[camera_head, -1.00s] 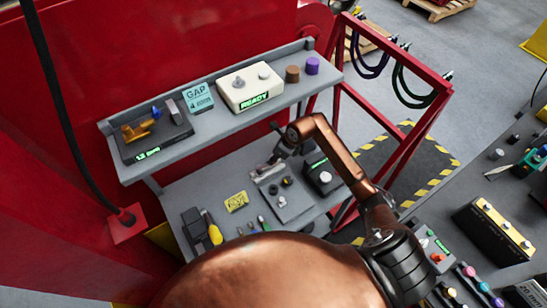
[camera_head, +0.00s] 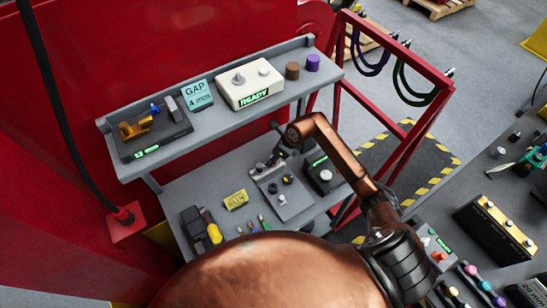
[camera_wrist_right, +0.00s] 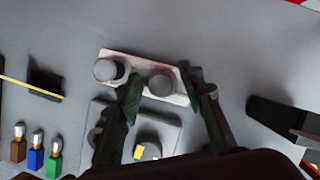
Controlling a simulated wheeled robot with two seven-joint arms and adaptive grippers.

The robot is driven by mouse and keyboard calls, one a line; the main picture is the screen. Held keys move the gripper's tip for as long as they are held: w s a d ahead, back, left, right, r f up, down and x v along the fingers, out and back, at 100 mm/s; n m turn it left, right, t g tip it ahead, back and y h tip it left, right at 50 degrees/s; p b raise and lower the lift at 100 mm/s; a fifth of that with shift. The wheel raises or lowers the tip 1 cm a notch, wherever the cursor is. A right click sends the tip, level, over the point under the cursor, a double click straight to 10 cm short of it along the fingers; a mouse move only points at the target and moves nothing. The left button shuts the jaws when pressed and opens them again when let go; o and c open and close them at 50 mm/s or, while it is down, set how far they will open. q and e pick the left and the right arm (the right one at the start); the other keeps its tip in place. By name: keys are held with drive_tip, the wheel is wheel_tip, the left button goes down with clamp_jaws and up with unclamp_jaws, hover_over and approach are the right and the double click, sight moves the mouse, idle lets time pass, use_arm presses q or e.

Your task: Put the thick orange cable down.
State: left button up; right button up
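I can make out no thick orange cable in either view. My right gripper (camera_head: 278,147) is over the lower shelf, at the back of a grey plate (camera_head: 293,207) with dark knobs. In the right wrist view its two dark fingers (camera_wrist_right: 160,80) are spread apart, with nothing clearly held between them. Beyond the fingertips is a pale bar (camera_wrist_right: 130,62) with two round grey posts, and the right post shows between the fingers. Whether the fingers touch it is unclear. My left gripper is outside the views.
The upper shelf (camera_head: 215,118) holds a white READY box (camera_head: 248,86), a black pad (camera_head: 158,138) with an orange-yellow piece, and brown and purple cylinders. Purple and green cables (camera_head: 415,93) hang on a red rack (camera_head: 400,50). A yellow-handled tool (camera_head: 213,231) lies on the lower shelf.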

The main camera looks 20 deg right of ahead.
drive_tip(key=shift+r, duration=0.1)
drive_tip(key=shift+r+p, duration=0.3)
drive_tip(key=shift+p, duration=0.05)
drive_tip(key=v, duration=0.7)
drive_tip(key=shift+r+b, duration=0.3)
drive_tip(key=shift+r, duration=0.1)
drive_tip(key=shift+s, duration=0.1)
